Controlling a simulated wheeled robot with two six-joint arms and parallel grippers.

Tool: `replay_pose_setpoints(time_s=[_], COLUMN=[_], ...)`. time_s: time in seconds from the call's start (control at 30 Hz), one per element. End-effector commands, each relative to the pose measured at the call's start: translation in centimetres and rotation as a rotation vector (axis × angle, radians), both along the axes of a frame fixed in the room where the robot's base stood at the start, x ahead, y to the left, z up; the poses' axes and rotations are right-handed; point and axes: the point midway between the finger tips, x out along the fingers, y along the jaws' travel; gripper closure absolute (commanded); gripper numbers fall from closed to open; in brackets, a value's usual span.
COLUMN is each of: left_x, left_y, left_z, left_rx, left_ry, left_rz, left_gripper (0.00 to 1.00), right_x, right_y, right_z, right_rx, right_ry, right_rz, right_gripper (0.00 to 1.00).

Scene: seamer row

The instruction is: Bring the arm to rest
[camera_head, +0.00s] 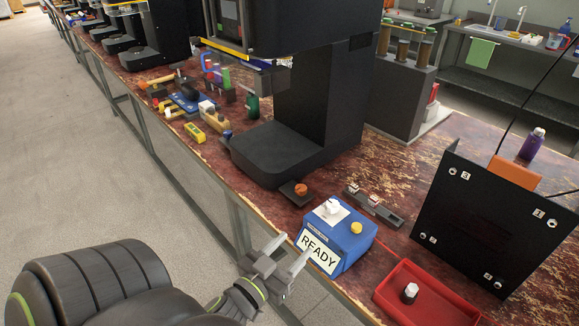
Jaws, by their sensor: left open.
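My left gripper (287,257) is in the head view at the bench's front edge, at lower middle. Its two light fingers are spread apart and nothing shows between them. The fingertips point up and right, close to the front of a blue box (354,246) with a "READY" label, a white knob and a yellow button. I cannot tell whether a finger touches the box. My left arm fills the lower left of the view. My right gripper is not in view.
A black seamer machine (318,110) stands on the worn brown bench behind the blue box. A red tray (392,298) holding a small white-topped part and a black panel (480,215) are at right. Tools lie farther left along the bench. The floor (90,170) at left is clear.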

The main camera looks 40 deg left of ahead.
Motion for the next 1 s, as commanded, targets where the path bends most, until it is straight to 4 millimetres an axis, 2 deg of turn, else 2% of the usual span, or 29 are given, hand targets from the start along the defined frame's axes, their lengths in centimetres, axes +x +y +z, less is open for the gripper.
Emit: replay_pose_setpoints(time_s=[0.4, 0.47, 0.53, 0.57, 0.67, 0.77, 0.8, 0.87, 1.0], left_x=[0.0, 0.1, 0.2, 0.3, 0.5, 0.1, -0.2, -0.9, -3.5], left_y=[0.0, 0.1, 0.3, 0.4, 1.0, 1.7, 1.9, 2.2, 2.6], left_z=[0.0, -0.4, -1.6, -2.5, -6.7, -12.3, -14.6, -17.9, -25.3], left_rx=[0.0, 0.0, 0.0, 0.0, -0.001, -0.002, -0.002, -0.002, -0.004], left_ry=[0.001, 0.009, 0.035, 0.054, 0.149, 0.274, 0.328, 0.406, 0.591], left_rz=[0.0, 0.002, 0.007, 0.011, 0.027, 0.044, 0.05, 0.059, 0.071], left_gripper=[0.47, 0.47, 0.47, 0.47, 0.47, 0.47, 0.47, 0.47, 0.47], right_x=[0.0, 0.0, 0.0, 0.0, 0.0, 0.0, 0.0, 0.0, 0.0], right_y=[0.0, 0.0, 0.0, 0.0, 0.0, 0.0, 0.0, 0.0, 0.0], right_z=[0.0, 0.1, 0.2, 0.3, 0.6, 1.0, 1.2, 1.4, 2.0], right_rx=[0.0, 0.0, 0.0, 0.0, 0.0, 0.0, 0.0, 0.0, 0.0], right_ry=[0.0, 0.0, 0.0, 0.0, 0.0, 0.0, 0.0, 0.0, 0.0], right_rz=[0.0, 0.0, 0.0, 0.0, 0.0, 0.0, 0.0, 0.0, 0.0], right_gripper=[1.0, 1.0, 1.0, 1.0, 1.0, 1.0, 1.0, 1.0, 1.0])
